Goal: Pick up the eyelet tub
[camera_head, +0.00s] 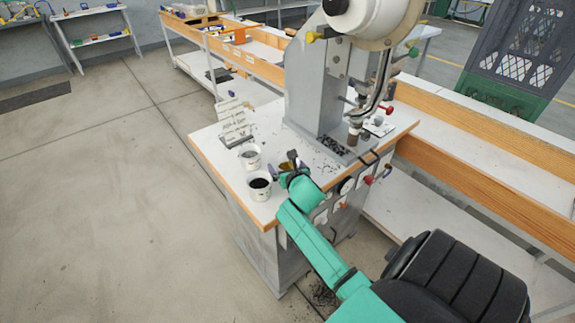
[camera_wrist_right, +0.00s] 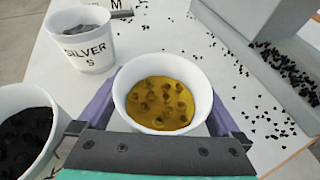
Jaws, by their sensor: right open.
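My right gripper (camera_head: 290,167) is open over the table of the press. In the right wrist view, its two purple-grey fingers stand on either side of a white eyelet tub with brass-coloured contents (camera_wrist_right: 162,92). Whether the fingers touch this tub cannot be told. In the head view this tub is mostly hidden by the gripper. A white tub marked SILVER (camera_wrist_right: 86,48), with grey contents, stands to its left and behind. A white tub with black eyelets (camera_wrist_right: 24,130) stands at the left edge; it also shows in the head view (camera_head: 260,186). My left gripper is not in view.
The grey eyelet press (camera_head: 315,90) stands on the table behind and right of the tubs, with dark eyelets spilled around its base. A written card (camera_head: 235,122) stands at the back left. Wooden-edged benches (camera_head: 480,125) run to the right. The floor at left is clear.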

